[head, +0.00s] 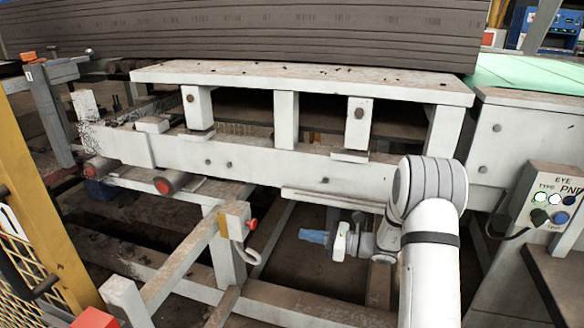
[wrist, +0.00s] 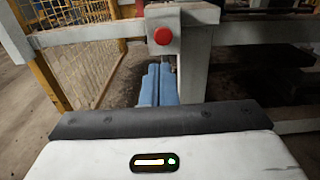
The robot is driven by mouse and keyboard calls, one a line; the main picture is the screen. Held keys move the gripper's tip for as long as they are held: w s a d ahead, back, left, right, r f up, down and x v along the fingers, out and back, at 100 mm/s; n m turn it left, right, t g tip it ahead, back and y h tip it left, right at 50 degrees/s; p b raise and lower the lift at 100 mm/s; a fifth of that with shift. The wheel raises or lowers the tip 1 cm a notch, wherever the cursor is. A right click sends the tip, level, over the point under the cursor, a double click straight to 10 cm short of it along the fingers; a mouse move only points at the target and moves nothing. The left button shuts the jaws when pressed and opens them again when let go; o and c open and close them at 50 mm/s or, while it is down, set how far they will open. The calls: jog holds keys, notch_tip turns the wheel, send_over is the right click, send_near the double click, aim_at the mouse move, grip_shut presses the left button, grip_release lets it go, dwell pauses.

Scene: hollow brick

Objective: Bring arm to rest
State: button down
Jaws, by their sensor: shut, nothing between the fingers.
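My arm rises at the lower right of the head view. It bends at a grey joint, and its forearm reaches left to my gripper (head: 313,236), which has blue fingers. In the wrist view the blue fingers of my gripper (wrist: 158,85) lie together side by side with nothing between them. The gripper hangs in open air below the white frame beam (head: 250,165) and points left. Nothing is held.
A red button (wrist: 163,36) sits on a white post just beyond the fingers; the red button also shows in the head view (head: 252,224). A yellow mesh fence (head: 50,230) stands at left. A control box (head: 553,200) is at right. Dark stacked slabs (head: 250,35) lie behind.

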jog(key=s+a+r+n+g+h+p, duration=0.2)
jog(key=s+r+n+g+h+p, duration=0.2)
jog(key=s+r+n+p, duration=0.45)
jog(key=s+a+r+n+g+h+p, duration=0.1)
jog(key=s+r+n+g+h+p, duration=0.35)
jog(key=s+r, duration=0.8)
jog(key=s+d+r+n+t+h+p, duration=0.2)
jog(key=s+d+r+n+h+p, duration=0.2)
jog(key=r+p, duration=0.3)
jog(key=s+d+r+n+t+h+p, duration=0.3)
jog(key=s+d+r+p, duration=0.3)
jog(key=r, duration=0.5)
jog(key=shift+s+r+n+h+p, duration=0.2)
jog(key=shift+s+n+h+p, duration=0.35)
jog(key=shift+n+p, duration=0.45)
jog(key=shift+w, duration=0.1)
